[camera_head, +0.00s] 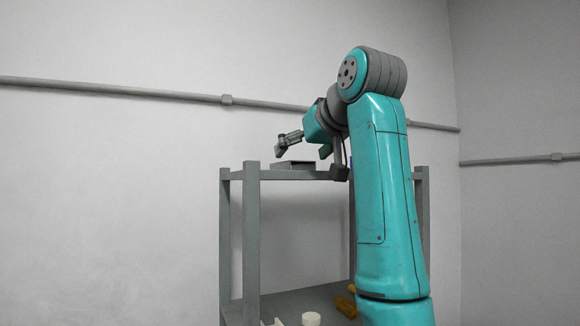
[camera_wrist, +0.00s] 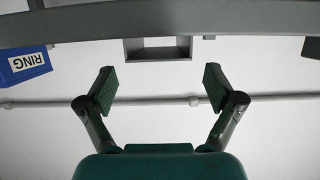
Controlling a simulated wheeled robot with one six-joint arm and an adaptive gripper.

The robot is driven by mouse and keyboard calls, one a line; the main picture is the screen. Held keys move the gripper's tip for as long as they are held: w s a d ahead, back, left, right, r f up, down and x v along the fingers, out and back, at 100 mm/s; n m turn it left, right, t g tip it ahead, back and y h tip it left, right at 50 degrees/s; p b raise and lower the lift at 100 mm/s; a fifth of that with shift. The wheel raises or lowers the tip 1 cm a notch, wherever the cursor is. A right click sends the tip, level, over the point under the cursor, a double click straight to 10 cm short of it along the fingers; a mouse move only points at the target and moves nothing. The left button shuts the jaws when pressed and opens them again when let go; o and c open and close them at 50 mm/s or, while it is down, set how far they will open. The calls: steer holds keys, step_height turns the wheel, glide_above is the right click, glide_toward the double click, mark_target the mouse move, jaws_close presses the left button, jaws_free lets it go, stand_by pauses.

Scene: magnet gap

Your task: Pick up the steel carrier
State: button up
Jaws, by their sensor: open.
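I take the steel carrier to be the dark grey, box-like piece (camera_head: 295,165) on the top of the grey rack, but no label confirms it. In the wrist view a grey hollow box (camera_wrist: 158,54) shows at the shelf edge, above the space between my fingers. My gripper (camera_head: 282,146) is just above and left of the grey piece in the head view. In the wrist view my gripper (camera_wrist: 157,90) has its two fingers wide apart, with nothing between them. The fingers look apart from the box.
The rack's grey edge (camera_wrist: 80,23) crosses the top of the wrist view. A blue block marked RING (camera_wrist: 25,67) is at its left. On the rack's lower shelf (camera_head: 290,302) are a white round piece (camera_head: 311,319) and yellow pieces (camera_head: 345,306). A pipe (camera_head: 150,93) runs along the wall.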

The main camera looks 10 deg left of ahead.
steer(key=shift+x, duration=3.2)
steer(key=shift+r, duration=0.1)
steer(key=c, duration=1.3)
steer(key=shift+r, duration=0.1)
steer(key=shift+c, duration=0.2)
